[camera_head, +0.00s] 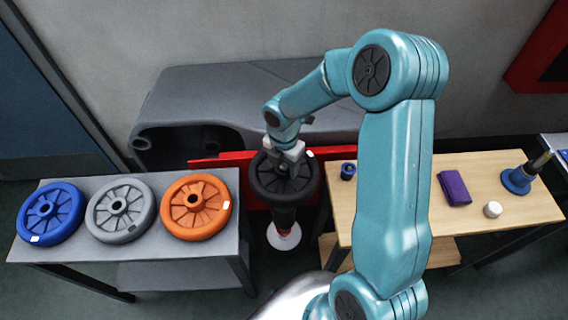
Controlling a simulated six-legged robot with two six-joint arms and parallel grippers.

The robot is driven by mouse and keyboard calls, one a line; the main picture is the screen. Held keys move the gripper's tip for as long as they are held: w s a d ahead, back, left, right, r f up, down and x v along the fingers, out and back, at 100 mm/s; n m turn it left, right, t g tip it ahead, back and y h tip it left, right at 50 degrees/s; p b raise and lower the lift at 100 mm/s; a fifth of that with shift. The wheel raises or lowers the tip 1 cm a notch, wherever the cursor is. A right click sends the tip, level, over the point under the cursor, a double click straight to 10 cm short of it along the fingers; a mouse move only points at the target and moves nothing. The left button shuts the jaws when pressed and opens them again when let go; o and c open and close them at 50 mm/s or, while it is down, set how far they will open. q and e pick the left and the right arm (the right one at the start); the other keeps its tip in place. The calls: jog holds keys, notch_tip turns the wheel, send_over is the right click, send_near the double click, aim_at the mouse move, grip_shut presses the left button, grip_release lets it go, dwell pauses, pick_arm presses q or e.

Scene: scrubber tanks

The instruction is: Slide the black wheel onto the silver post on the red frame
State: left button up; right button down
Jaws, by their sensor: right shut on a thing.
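The black wheel (264,187) is in the middle of the head view, in front of the red frame (222,158). My right gripper (290,158) is above the wheel and shut on it near its hub. The wheel lies roughly flat. The silver post does not show; the wheel and gripper cover the middle of the frame, so I cannot tell whether the post is in the hub. Below the wheel a dark and red column stands on a round white base (284,238). My left gripper is not in view.
A grey table (150,250) at the left holds a blue wheel (40,214), a grey wheel (106,216) and an orange wheel (182,215). A wooden table (475,225) at the right holds a purple block (454,188), a white cylinder (493,209) and blue items. A grey scrubber body (220,92) stands behind.

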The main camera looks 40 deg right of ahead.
jog(key=shift+f, duration=0.4)
dwell(1.1)
jog(key=shift+c, duration=1.3)
grip_release()
jog(key=shift+r+p, duration=4.45)
jog(key=shift+r, duration=0.65)
jog(key=shift+f, duration=0.1)
